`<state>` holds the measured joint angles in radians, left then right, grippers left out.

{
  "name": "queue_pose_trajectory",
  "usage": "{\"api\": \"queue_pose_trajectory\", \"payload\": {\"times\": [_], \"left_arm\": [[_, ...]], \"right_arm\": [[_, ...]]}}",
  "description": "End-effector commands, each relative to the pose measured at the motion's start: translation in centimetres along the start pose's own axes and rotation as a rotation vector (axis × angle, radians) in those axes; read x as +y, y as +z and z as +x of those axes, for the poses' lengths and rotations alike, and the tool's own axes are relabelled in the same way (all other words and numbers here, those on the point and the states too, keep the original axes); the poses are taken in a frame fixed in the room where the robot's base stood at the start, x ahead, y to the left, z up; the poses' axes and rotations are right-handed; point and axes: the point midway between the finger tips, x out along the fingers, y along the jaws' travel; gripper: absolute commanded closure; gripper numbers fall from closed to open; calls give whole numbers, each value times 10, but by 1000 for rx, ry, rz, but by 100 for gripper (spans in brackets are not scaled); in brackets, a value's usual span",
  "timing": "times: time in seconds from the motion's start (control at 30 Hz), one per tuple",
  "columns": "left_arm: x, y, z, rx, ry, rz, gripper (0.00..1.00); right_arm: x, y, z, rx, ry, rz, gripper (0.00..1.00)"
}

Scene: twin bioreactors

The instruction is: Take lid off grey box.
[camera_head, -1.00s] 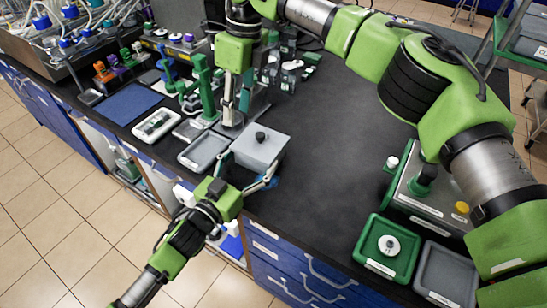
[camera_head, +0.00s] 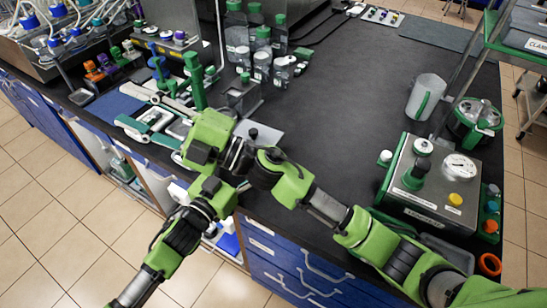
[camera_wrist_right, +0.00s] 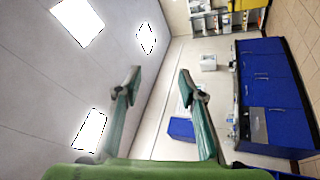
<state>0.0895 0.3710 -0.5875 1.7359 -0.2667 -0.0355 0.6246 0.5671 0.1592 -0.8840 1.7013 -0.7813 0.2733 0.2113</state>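The grey box's flat grey lid (camera_head: 268,130) with its black knob (camera_head: 252,134) shows in the head view, just behind my right arm; the box body is mostly hidden. The lid appears to lie on the box. My right gripper (camera_head: 138,109) is left of the lid, turned sideways, its fingers pointing left over the tray area. In the wrist view its two green fingers (camera_wrist_right: 159,80) are apart with nothing between them. My left gripper (camera_head: 214,194) is at the bench's front edge, near the box; its fingertips are hidden behind my right arm.
A green stand (camera_head: 193,80) rises just behind my right gripper. Several green-capped bottles (camera_head: 263,40) stand behind it. A grey device with a gauge (camera_head: 435,180) is at right, near a clear jug (camera_head: 426,97). The bench middle is free.

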Motion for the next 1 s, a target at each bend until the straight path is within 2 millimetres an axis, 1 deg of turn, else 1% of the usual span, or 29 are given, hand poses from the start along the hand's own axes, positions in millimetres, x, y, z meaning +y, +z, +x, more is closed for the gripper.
{"api": "queue_pose_trajectory", "payload": {"times": [0.03, 0.07, 0.1, 0.17, 0.23, 0.27, 0.3, 0.37, 0.4, 0.47, 0.5, 0.6, 0.7, 0.8, 0.9, 1.0], "left_arm": [[0, 0, 0, -1, 0, 0, 63], [0, 0, 0, -1, 0, 0, 63], [0, 0, 0, -1, 0, 0, 63], [0, 0, 0, -1, 0, 0, 63], [0, 0, 0, -1, 0, 0, 63], [0, 0, 0, -1, 0, 0, 63], [0, 0, 0, -1, 0, 0, 63], [0, 1, 0, -1, 0, 0, 63], [0, 0, 0, -1, 0, 0, 63], [0, 0, 0, -1, 0, 0, 63], [0, 0, 0, -1, 0, 0, 63], [0, 0, 0, -1, 0, 0, 63], [0, 0, 0, -1, 0, 0, 63], [0, 0, 0, -1, 0, 0, 63], [0, 0, 0, 0, 0, 0, 63], [0, 0, 0, 0, 0, 0, 63]], "right_arm": [[6, 10, -14, -74, 51, 84, 63], [10, 18, -23, -121, 82, 133, 63], [14, 28, -36, -182, 120, 199, 63], [18, 43, -57, -276, 174, 296, 63], [19, 59, -86, -385, 233, 410, 63], [18, 66, -99, -433, 257, 458, 63], [16, 74, -117, -495, 288, 523, 63], [10, 84, -144, -586, 329, 615, 63], [5, 90, -163, -646, 353, 673, 63], [-2, 95, -188, -725, 386, 754, 63], [-8, 97, -204, -775, 404, 802, 63], [-21, 99, -237, -877, 438, 900, 63], [-31, 98, -259, -944, 458, 963, 63], [-36, 98, -271, -981, 470, 996, 63], [-38, 102, -272, -994, 473, 1007, 63], [-39, 112, -266, -994, 473, 1006, 63]]}}
